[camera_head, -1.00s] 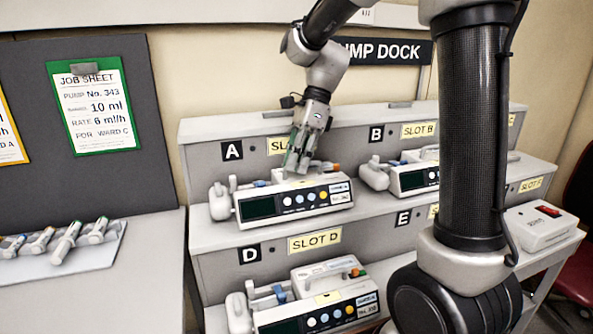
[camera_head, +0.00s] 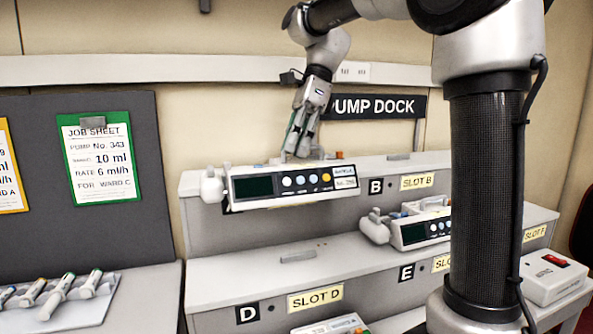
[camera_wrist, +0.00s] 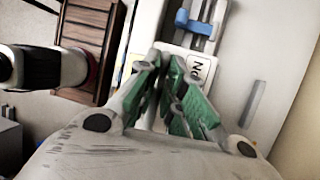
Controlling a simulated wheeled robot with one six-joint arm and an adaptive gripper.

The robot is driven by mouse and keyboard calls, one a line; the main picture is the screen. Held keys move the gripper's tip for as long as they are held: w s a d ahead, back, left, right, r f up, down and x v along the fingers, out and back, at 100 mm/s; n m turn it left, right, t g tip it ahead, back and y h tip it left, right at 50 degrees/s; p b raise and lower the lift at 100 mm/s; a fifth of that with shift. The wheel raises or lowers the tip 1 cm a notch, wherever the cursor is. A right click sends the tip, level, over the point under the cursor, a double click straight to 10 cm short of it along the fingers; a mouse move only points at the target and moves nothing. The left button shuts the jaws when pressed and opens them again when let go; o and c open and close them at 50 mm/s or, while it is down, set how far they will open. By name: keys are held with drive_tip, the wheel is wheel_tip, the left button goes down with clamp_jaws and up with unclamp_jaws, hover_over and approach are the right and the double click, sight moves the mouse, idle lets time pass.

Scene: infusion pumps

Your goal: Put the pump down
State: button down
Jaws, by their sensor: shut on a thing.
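In the wrist view my gripper's green-padded fingers (camera_wrist: 170,95) are close together at the pump's white top (camera_wrist: 190,70), beside a blue part. What exactly the fingertips hold is hidden. The pump covers most of the A label.
A tray with several syringes (camera_head: 62,295) lies at left. A white box with a red switch (camera_head: 545,275) stands at right.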

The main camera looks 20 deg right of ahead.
wheel_tip(320, 180, up, 11)
drive_tip(key=shift+r, duration=0.15)
